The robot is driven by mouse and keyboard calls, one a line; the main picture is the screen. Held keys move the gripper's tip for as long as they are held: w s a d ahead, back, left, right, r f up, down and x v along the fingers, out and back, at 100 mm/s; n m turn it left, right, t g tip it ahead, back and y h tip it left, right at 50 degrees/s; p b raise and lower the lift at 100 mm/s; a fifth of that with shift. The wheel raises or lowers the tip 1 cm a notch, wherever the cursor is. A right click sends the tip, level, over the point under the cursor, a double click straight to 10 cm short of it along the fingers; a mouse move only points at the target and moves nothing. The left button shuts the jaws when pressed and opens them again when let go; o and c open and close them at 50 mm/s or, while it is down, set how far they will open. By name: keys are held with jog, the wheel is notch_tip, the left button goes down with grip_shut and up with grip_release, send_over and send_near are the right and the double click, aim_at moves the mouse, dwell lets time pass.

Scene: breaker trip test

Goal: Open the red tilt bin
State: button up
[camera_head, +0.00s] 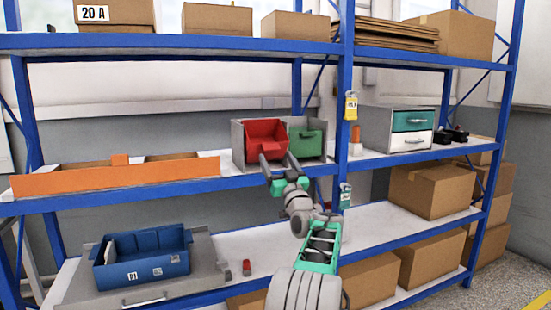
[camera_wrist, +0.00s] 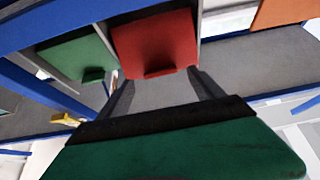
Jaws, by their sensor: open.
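The red tilt bin (camera_head: 266,130) sits in the left bay of a grey housing (camera_head: 238,142) on the middle shelf. It leans outward at the top, with its inside showing, unlike the green bin (camera_head: 307,146) beside it. In the wrist view, the red bin (camera_wrist: 157,40) shows a dark pull lip at its edge. My gripper (camera_head: 276,159) is open in front of the red bin, one finger towards each side. In the wrist view, the fingers of my gripper (camera_wrist: 152,76) point at the lip with nothing between them. I cannot tell whether they touch the bin.
An orange tray (camera_head: 115,184) lies to the left on the same shelf. A drawer unit (camera_head: 398,130) stands to the right, past a blue post with a yellow tag (camera_head: 351,106). A blue bin (camera_head: 143,262) stands on the lower shelf. The upper shelf (camera_head: 180,42) runs above the housing.

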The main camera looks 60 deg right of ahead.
jog(key=v, duration=0.5)
jog(key=shift+s+f+b, duration=0.1)
jog(key=shift+s+b, duration=0.05)
jog(key=shift+b, duration=0.2)
